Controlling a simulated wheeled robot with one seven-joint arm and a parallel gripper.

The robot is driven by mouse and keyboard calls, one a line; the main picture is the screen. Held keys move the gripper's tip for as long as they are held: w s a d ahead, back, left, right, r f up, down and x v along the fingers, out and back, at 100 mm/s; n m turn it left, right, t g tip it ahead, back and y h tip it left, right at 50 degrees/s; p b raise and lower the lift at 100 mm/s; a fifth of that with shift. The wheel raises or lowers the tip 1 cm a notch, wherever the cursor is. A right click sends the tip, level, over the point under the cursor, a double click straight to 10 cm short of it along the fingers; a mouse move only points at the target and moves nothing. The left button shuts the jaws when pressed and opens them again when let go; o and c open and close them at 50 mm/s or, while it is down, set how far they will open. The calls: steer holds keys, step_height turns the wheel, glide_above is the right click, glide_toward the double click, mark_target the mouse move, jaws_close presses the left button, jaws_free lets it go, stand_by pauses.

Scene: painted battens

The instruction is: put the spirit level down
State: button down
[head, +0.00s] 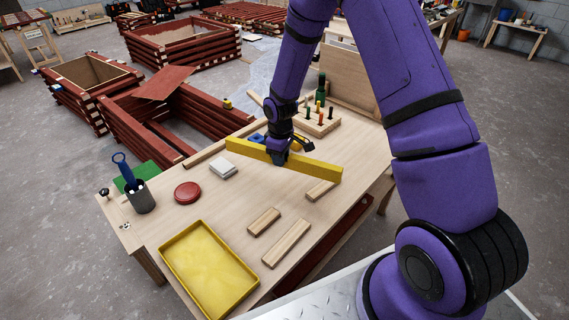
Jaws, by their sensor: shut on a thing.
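The spirit level (315,169) is a long, straight yellow bar, set on edge and slanting across the far half of the wooden workbench (205,238). No vials can be made out on it. My gripper (277,157) points down and is shut on the level near its middle. The fingertips are partly hidden by the bar. I cannot tell whether the level's lower edge touches the bench top or hangs slightly above it.
Near the level lie a short wooden block (320,190), two battens (286,243) (264,221), a grey-white block (223,169) and a red disc (187,192). A yellow tray (164,262) sits at the front. A peg block (329,124) stands behind. The bench middle is clear.

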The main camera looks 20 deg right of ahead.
mark_target(269, 187)
steer(key=n, duration=0.3)
steer(key=shift+w+a, duration=0.2)
steer(key=shift+a, duration=0.15)
steer(key=n, duration=0.2)
steer(key=shift+w+a+n, duration=0.1)
steer(key=shift+a+n, duration=0.2)
steer(key=shift+n, duration=0.1)
steer(key=a+f+n, duration=0.1)
steer(key=f+n, duration=0.1)
steer(key=f, duration=0.1)
steer(key=a+f+n, duration=0.1)
steer(key=f+n, duration=0.5)
steer(key=shift+w+a+f, duration=0.15)
steer(key=shift+a+f, duration=0.2)
steer(key=shift+a, duration=0.05)
steer(key=shift+f, duration=0.1)
steer(key=c, duration=0.9)
jaws_free()
